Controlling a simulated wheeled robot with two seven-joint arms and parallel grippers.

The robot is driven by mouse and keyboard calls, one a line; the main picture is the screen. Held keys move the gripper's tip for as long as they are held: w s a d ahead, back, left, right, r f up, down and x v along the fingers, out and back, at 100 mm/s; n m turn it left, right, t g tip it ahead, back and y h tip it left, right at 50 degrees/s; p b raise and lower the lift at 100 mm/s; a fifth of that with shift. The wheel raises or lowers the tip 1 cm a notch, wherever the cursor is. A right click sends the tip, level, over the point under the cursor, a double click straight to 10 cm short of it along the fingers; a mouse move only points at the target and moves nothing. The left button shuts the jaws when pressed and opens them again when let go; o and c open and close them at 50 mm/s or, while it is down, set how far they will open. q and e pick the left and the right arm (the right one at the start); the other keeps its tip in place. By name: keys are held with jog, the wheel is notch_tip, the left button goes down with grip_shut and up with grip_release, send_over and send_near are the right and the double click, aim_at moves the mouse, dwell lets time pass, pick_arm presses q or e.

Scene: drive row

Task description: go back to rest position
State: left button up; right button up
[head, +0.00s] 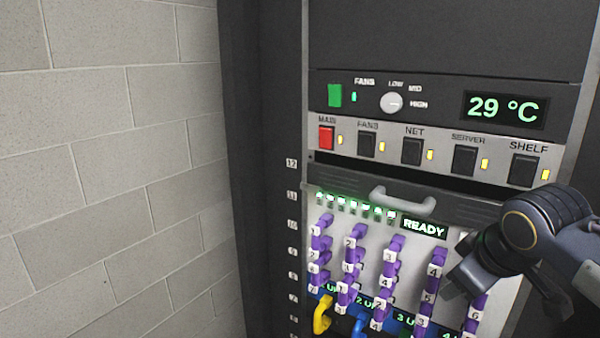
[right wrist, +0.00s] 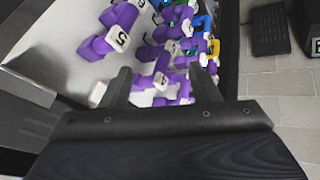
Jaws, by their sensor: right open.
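My right gripper (head: 462,272) is in front of the patch panel (head: 375,258) at its right side in the head view, with its arm coming in from the right. In the right wrist view the two fingers (right wrist: 160,88) are apart. Purple plugs (right wrist: 155,65) with white number tags show beyond and between them; I see none gripped. Whether a finger touches a plug I cannot tell. In the head view the gripper partly hides the purple plugs (head: 433,272) on the right. My left gripper is not in view.
The rack has a handle (head: 403,197), a READY display (head: 424,228), a row of switches (head: 411,152) and a 29 °C display (head: 503,108). A yellow cable (head: 322,314) hangs low. A block wall (head: 110,170) is at left. A dark box (right wrist: 270,30) stands apart at right.

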jog(key=s+a+f+m+y, duration=0.2)
jog(key=s+a+f+m, duration=0.15)
jog(key=s+f, duration=0.6)
jog(key=s+a+f+m+y, duration=0.2)
jog(key=s+a+f+m, duration=0.15)
jog(key=s+f, duration=0.6)
notch_tip(320, 180, down, 8)
jog(key=s+m+g+b, duration=0.1)
jog(key=b, duration=0.9)
jog(key=shift+d, duration=0.25)
